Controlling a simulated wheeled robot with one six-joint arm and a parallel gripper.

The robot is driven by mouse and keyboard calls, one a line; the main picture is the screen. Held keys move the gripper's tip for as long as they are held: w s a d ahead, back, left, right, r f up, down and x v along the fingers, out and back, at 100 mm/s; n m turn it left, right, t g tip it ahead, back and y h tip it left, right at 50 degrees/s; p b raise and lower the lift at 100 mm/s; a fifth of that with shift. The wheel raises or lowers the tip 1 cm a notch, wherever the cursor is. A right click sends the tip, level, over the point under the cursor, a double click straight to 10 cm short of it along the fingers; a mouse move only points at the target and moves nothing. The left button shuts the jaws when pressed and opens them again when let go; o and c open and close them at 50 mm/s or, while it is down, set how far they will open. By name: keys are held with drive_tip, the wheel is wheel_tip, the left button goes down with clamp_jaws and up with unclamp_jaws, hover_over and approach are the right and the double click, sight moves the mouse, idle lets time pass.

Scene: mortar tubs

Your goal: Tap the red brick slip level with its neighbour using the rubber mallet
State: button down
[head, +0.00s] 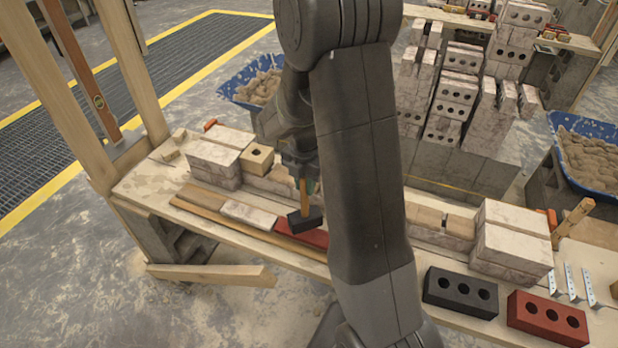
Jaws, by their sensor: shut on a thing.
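My gripper (299,170) is shut on the upright wooden handle of the rubber mallet, pointing down over the bench. The mallet's black head (306,221) hangs at the lower end of the handle, over the red brick slip (313,238). I cannot tell whether the head touches the slip. The red slip lies in a row along the front of the bench, partly hidden by the mallet head and my arm. A pale, mottled slip (248,214) lies to its left as its neighbour. I cannot tell whether the two are level.
The plank bench (190,225) holds pale blocks (213,165) behind the slips and more blocks (510,245) at right. A black three-hole brick (460,291) and a red one (547,317) stand front right, near metal ties (579,283). Timber posts (130,75) rise at left.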

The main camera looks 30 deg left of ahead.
sight(304, 194)
drive_tip(key=shift+s, duration=0.1)
wheel_tip(304, 194, down, 4)
drive_tip(key=b, duration=0.3)
drive_tip(key=shift+r, duration=0.1)
wheel_tip(304, 194, up, 4)
drive_tip(key=p, duration=0.3)
drive_tip(key=shift+r, duration=0.25)
drive_tip(key=shift+f, duration=0.15)
